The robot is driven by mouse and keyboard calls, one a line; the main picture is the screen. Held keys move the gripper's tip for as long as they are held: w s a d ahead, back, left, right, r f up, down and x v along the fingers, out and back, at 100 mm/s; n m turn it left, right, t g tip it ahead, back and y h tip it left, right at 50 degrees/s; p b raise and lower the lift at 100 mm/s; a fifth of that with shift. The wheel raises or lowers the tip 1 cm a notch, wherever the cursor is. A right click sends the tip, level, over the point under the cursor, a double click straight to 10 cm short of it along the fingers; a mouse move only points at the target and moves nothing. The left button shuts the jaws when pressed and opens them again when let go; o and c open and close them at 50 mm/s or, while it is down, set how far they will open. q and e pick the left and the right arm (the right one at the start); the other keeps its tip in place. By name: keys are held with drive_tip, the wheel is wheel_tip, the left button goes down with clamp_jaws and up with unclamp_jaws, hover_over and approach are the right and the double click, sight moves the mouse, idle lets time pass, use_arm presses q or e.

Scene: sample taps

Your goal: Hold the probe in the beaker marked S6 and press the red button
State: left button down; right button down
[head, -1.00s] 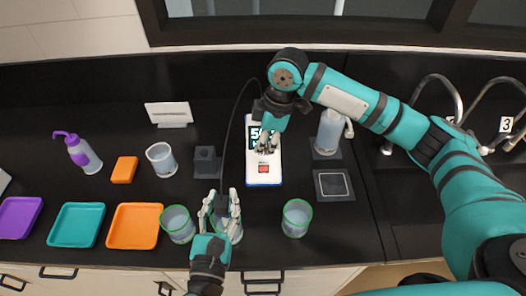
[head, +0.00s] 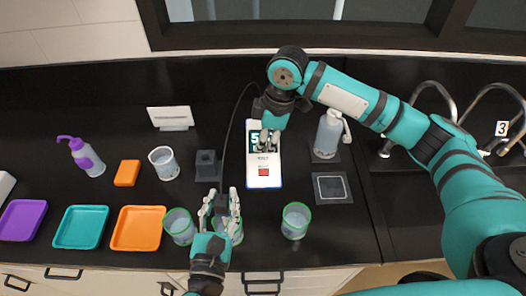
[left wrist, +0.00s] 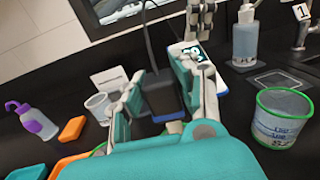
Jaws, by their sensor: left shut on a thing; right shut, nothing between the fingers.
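The meter (head: 264,178) is a white box with a dark screen and a red button (head: 264,172) on its front part. My right gripper (head: 267,147) is shut and empty over the meter, between the screen and the button; the button is uncovered. My left gripper (head: 221,198) is shut on the dark probe (left wrist: 160,97), whose cable runs up and back. It holds the probe over the middle green-rimmed beaker (head: 235,236), mostly hidden by the hand; how deep the tip sits is hidden. Other green-rimmed beakers stand left (head: 180,227) and right (head: 295,221).
A clear beaker (head: 163,163), an orange block (head: 127,173) and a dark stand (head: 207,166) are at the back left. Trays (head: 138,246) line the front left. A dispenser bottle (head: 328,135) and a square pad (head: 332,187) are right of the meter.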

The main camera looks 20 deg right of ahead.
use_arm(q)
drive_tip(key=shift+r+p, duration=3.3)
drive_tip(key=shift+r, duration=0.1)
drive_tip(key=shift+r+p, duration=0.45)
drive_tip(key=shift+r, duration=0.85)
